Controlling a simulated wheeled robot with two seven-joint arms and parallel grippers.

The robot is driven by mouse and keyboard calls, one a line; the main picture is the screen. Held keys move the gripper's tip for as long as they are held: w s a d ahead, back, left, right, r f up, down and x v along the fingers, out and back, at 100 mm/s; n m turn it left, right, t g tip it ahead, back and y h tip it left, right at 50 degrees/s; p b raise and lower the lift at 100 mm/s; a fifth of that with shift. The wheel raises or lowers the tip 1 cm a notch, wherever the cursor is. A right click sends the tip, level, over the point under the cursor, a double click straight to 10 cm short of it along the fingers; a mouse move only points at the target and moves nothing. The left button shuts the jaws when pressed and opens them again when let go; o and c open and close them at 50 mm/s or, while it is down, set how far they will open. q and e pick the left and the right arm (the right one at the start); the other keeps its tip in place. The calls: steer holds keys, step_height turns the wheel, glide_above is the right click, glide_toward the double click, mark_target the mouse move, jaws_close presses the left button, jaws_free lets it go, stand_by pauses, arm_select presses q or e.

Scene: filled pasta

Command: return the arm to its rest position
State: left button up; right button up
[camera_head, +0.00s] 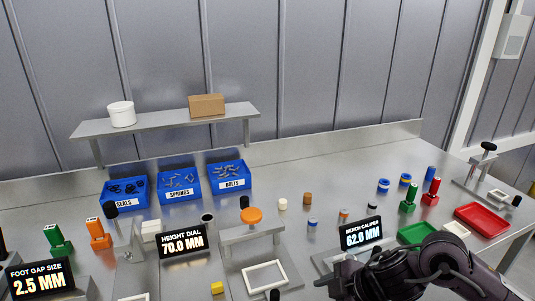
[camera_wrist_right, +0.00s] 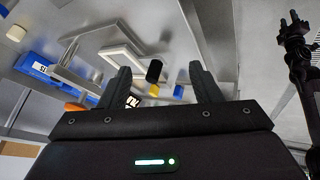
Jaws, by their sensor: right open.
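My right arm (camera_head: 410,270) comes in at the bottom right in the head view, folded low over the front of the bench; its fingertips cannot be made out there. In the right wrist view my right gripper (camera_wrist_right: 160,70) has its two dark fingers spread wide, with nothing held between them. A black cylinder (camera_wrist_right: 154,71) and a pale frame (camera_wrist_right: 120,45) show behind and beyond the fingers. A dark jointed arm-like part (camera_wrist_right: 296,45) shows at the right edge of the wrist view; its jaw state is unclear. No left gripper shows in the head view.
The bench caliper display (camera_head: 361,233) and green tray (camera_head: 418,233) lie close to my right arm. A red tray (camera_head: 483,219) is farther right. The height gauge with orange knob (camera_head: 252,216) stands left of the arm. Blue bins (camera_head: 181,190) stand at the back; bare bench lies behind the parts.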

steer(key=a+r+m+t+y, duration=0.15)
steer(key=a+t, duration=0.25)
steer(key=a, duration=0.4)
steer(key=s+d+f+m+g+h, duration=0.2)
steer(key=s+d+f+m+h, duration=0.2)
steer(key=s+d+m, duration=0.35)
steer(key=s+d+f+m+g+h, duration=0.2)
steer(key=s+d+f+m+h, duration=0.25)
steer(key=s+d+m, duration=0.3)
step_height(320, 180, down, 28)
steer(key=s+g, duration=0.1)
steer(key=g, duration=0.1)
steer(key=s+d+f, duration=0.2)
steer(key=s+f, duration=0.7)
steer(key=s, duration=0.1)
steer(key=s+d+f, duration=0.1)
steer(key=s+f, duration=0.9)
steer(key=shift+s+d+f+n+g+y, duration=0.15)
steer(key=shift+d+f+n+g+y, duration=0.15)
steer(key=shift+d+n+g, duration=0.1)
